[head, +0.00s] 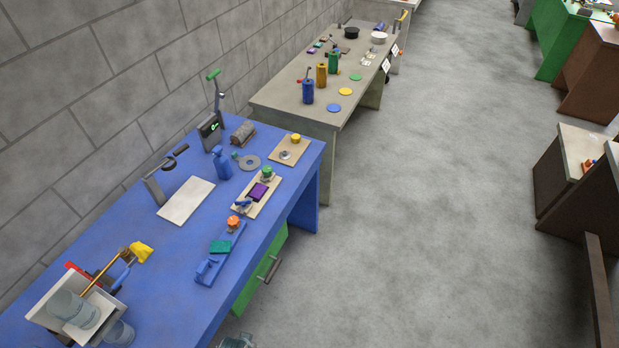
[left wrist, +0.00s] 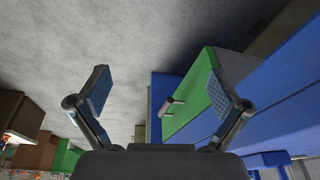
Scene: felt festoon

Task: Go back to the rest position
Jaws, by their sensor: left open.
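My left gripper (left wrist: 157,85) shows in the left wrist view with its two fingers spread wide and nothing between them. Beyond the fingers are the grey floor, the blue bench side (left wrist: 290,75) and a green drawer front (left wrist: 193,98) with a handle. The gripper appears clear of the bench and touches nothing that I can see. In the head view neither gripper can be made out clearly; a small dark grey-green part (head: 237,342) at the bottom edge is cut off and I cannot tell what it is. My right gripper is not in view.
Brown desks (head: 565,185) stand at right. The floor (head: 420,200) between is clear.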

